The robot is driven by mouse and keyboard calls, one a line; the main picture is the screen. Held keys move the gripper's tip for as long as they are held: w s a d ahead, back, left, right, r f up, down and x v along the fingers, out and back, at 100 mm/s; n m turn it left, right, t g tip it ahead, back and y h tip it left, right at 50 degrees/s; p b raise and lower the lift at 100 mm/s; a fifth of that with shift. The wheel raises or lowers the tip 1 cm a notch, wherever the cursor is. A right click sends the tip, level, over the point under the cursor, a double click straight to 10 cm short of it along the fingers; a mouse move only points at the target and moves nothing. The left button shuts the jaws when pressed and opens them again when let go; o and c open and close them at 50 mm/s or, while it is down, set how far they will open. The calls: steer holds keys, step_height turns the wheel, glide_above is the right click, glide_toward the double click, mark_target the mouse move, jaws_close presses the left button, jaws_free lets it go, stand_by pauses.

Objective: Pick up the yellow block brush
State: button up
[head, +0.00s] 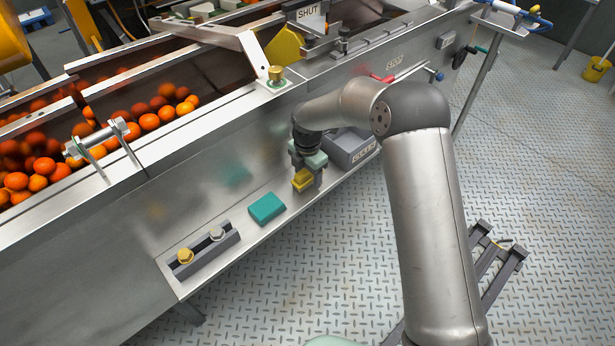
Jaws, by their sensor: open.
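The yellow block brush (301,181) is a small yellow block low at the ledge along the front of the steel machine. My gripper (306,184) points down at it from above. Its fingers are open and show beside the yellow block, partly hiding it. I cannot tell from this view whether the block lies fully between the fingers or whether they touch it.
A teal block (267,208) lies left of my gripper on the narrow ledge (262,232). Further left is a grey holder (208,250) with brass and silver knobs. A grey labelled box (350,148) stands close on the right. Oranges (150,122) fill the trough above.

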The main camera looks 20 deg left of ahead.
steer(key=c, duration=1.1)
steer(key=shift+r, duration=0.5)
step_height(320, 180, up, 3)
steer(key=shift+f+p, duration=0.2)
steer(key=shift+p, duration=0.1)
steer(key=s+d+r, duration=0.2)
steer(key=s+r, duration=0.1)
steer(key=s, duration=0.1)
steer(key=s+d+r, duration=0.2)
steer(key=s+r, duration=0.1)
steer(key=s, duration=0.1)
steer(key=s+d+r+p, duration=0.1)
steer(key=s+d+r, duration=0.1)
steer(key=s+r, duration=0.1)
steer(key=shift+s+d+r, duration=0.2)
steer(key=shift+s+d, duration=0.05)
steer(key=shift+s, duration=0.45)
